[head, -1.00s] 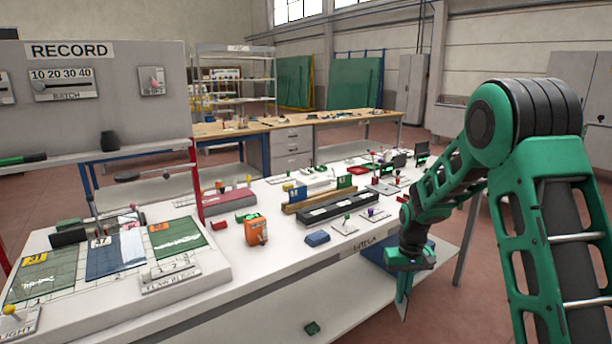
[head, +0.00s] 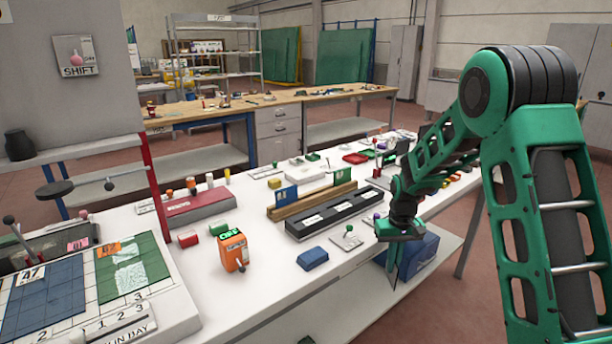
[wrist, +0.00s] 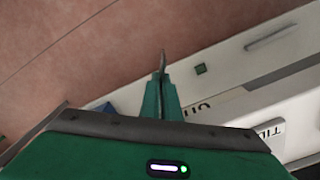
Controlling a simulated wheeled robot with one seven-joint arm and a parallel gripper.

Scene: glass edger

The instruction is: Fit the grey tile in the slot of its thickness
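My gripper (head: 395,246) points down just off the front edge of the table in the head view. In the wrist view its two fingers (wrist: 161,98) are closed together on a thin grey tile (wrist: 163,60), seen nearly edge-on and sticking out past the fingertips. The tile is small and partly hidden in the head view. A long black block (head: 335,215) with pale labels lies on the table left of my gripper. I cannot make out slots in it or tell which slot fits the tile.
A wooden rack (head: 312,203) with blue and green cards stands behind the black block. An orange device (head: 234,251) and a blue block (head: 313,258) sit in front of it. A blue bin (head: 418,258) is below, near my gripper. The table front by the blue block is clear.

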